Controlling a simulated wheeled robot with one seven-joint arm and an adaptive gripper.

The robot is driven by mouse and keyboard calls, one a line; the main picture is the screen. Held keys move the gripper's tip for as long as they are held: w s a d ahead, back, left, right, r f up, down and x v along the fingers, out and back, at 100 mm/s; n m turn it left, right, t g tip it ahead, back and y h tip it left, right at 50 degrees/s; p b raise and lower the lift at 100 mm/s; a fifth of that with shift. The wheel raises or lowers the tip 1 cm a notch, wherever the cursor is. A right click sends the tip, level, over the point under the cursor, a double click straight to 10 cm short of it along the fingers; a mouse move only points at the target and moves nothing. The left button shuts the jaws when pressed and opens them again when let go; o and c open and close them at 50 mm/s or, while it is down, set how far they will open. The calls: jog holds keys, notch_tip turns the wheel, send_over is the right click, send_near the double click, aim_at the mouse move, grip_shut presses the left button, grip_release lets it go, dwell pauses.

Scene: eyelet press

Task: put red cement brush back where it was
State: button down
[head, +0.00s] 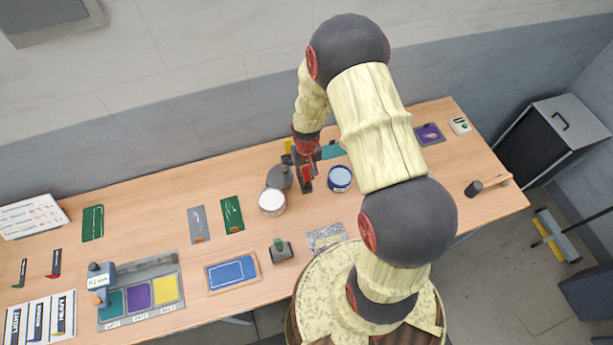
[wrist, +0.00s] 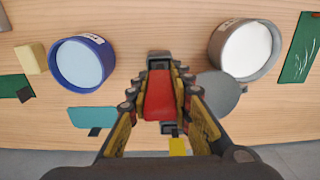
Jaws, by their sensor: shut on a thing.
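My gripper (wrist: 160,100) is shut on the red cement brush (wrist: 160,97). The red body shows between the two fingers, with a dark end (wrist: 159,62) pointing to the top of the wrist view. In the head view the red brush (head: 308,174) hangs under the wrist, between the blue-rimmed tin (head: 340,179) and the grey tin with white contents (head: 271,202). In the wrist view the blue tin (wrist: 82,63) is on the left and the grey tin (wrist: 245,50) on the right. I cannot tell whether the brush touches the table.
A round grey piece (head: 279,177) lies beside the grey tin. A teal flat piece (wrist: 90,117) lies near the blue tin, and a yellow piece (wrist: 178,147) shows below the brush. Green (head: 232,214) and grey (head: 198,224) cards lie left. My arm hides part of the table.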

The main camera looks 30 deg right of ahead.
jog(key=shift+f, duration=0.3)
jog(key=c, duration=1.6)
grip_release()
jog(key=shift+r, duration=0.1)
jog(key=shift+r, duration=0.1)
